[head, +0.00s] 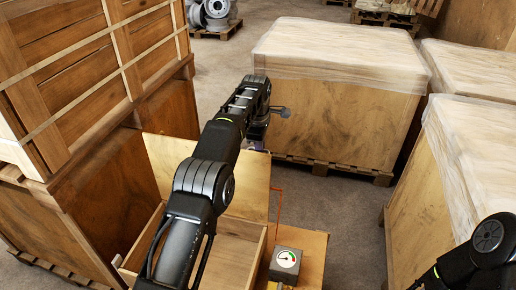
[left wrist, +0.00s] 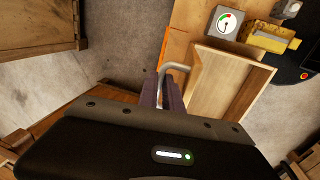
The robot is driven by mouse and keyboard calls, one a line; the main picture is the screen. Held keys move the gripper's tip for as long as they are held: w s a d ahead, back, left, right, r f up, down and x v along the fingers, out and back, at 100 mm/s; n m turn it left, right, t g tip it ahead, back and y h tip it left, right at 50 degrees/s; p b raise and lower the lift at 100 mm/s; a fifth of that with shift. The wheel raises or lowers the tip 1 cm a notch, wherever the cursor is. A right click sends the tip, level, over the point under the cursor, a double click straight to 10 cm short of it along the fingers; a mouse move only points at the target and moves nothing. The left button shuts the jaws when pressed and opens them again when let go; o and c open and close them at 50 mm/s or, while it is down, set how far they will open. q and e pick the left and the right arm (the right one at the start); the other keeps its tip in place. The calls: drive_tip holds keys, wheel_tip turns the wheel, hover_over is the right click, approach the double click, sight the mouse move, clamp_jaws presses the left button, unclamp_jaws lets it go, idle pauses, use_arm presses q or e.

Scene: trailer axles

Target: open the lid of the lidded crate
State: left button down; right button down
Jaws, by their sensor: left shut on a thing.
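The lidded crate (head: 238,243) is a light wooden box below my left arm in the head view. Its lid (head: 168,160) stands raised at the far side, and the box interior shows open. The open crate (left wrist: 222,83) also shows in the left wrist view. My left gripper (left wrist: 170,94) is shut on a grey bent handle (left wrist: 177,67). In the head view my left gripper (head: 263,143) is at the lid's upper right edge, its fingers mostly hidden by the arm. My right gripper is out of view; only part of that arm shows at lower right.
A gauge box (head: 285,262) sits right of the crate, by a thin orange rod (head: 278,205). A yellow object (left wrist: 272,38) is beside the gauge. Tall wooden crates (head: 85,75) stand close on the left. Wrapped pallet crates (head: 335,115) stand behind and right, with bare floor between.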

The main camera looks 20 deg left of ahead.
use_arm(q)
drive_tip(key=shift+s+a+f, duration=0.1)
drive_tip(key=shift+f, duration=0.1)
drive_tip(key=c, duration=1.6)
unclamp_jaws()
drive_tip(key=shift+o, duration=0.4)
drive_tip(key=shift+r, duration=0.15)
